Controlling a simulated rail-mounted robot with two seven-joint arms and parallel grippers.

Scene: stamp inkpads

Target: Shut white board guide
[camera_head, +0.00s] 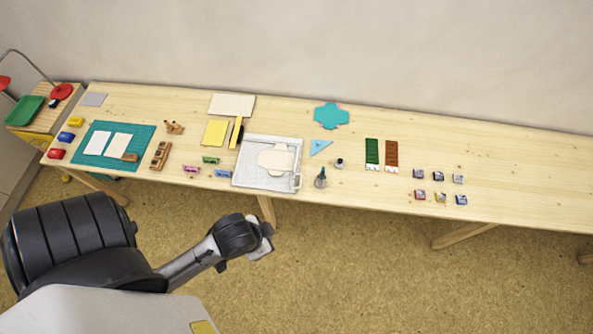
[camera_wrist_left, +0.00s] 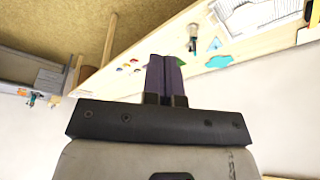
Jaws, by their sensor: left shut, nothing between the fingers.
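The white board (camera_head: 243,176) lies at the front edge of the long table, left of its middle, with a cream cut-out sheet (camera_head: 275,158) on it. A small pale part (camera_head: 297,181) sits at its front right corner. I cannot tell whether this is the guide, or whether the guide is open. Part of the white board (camera_wrist_left: 262,14) also shows at the top right of the left wrist view. My left gripper (camera_wrist_left: 166,75) is shut and empty. In the head view its wrist hangs over the floor in front of the table, apart from the board. My right gripper is not in view.
A green bottle (camera_head: 320,180) and a small round pot stand right of the board. Coloured clips (camera_head: 211,160) lie to its left, and a yellow pad (camera_head: 215,132) behind left. Several small inkpads (camera_head: 440,196) sit farther right. The table's right end is clear.

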